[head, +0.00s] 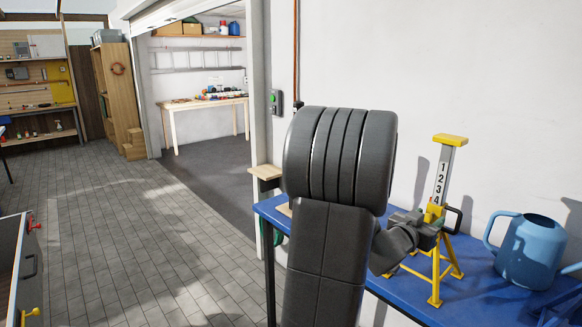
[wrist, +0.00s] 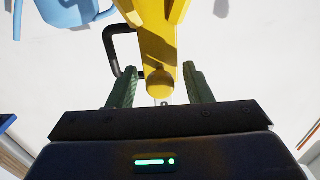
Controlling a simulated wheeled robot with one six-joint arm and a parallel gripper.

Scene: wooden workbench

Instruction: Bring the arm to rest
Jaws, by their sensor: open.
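My arm rises dark grey in the middle of the head view and bends down to the right. My gripper (wrist: 160,88) shows in the wrist view with its two green fingers apart, so it is open. A yellow jack stand (head: 440,190) with a numbered white post stands on the blue bench in the head view. In the wrist view the yellow stand (wrist: 160,35) shows beyond and between the fingers; I cannot tell whether they touch it.
A blue watering can (head: 530,250) stands on the blue bench (head: 425,302) right of the stand. A white wall (head: 425,60) is behind the bench. A drawer cabinet (head: 18,270) is at the left edge. The paved floor (head: 130,240) between is clear.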

